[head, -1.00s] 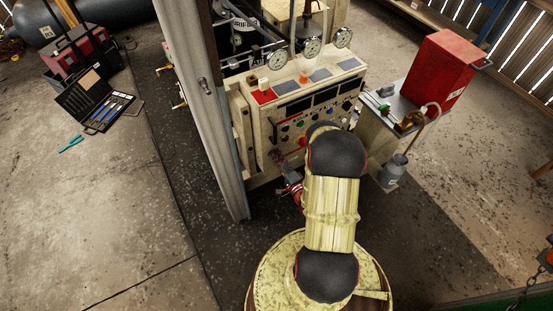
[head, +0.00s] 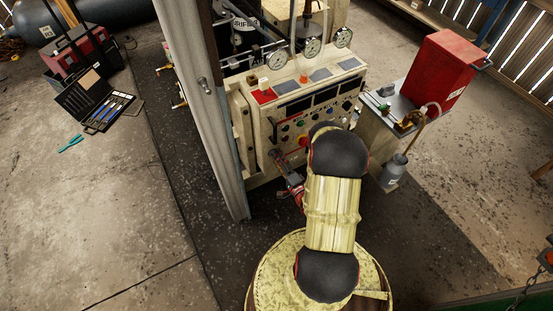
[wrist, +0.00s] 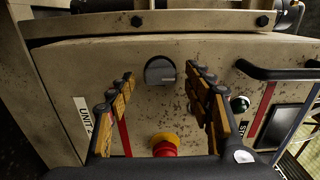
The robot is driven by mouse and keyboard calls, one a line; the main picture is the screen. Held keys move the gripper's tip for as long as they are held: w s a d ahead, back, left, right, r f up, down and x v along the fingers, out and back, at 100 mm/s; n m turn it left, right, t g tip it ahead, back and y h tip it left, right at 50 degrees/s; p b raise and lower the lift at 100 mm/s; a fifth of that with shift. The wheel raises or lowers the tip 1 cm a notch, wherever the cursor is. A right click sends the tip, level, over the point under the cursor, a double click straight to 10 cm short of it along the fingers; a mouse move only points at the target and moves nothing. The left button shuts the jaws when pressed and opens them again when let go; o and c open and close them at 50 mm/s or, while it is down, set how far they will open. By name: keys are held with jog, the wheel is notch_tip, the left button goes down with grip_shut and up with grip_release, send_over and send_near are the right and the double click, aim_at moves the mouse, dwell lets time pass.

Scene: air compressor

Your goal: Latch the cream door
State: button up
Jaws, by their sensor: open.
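The cream door (wrist: 95,60) fills much of the wrist view as a worn, speckled panel, and I take it to be the compressor's cream front (head: 262,135) in the head view. A dark, round-topped latch fitting (wrist: 160,71) sits on it near the top edge. My gripper (wrist: 160,80) is open, with one finger on each side of the fitting and nothing held. Whether the fingertips touch the panel I cannot tell. In the head view my gripper (head: 277,160) is at the panel's lower left, partly hidden by my arm.
A red and yellow button (wrist: 165,145) lies below the fitting. A black bar handle (wrist: 280,72) is at right. In the head view a tall grey post or door (head: 212,120) stands left of the panel, and a red box (head: 440,70) sits on a side shelf.

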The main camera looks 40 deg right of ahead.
jog(key=v, duration=1.1)
dwell(0.3)
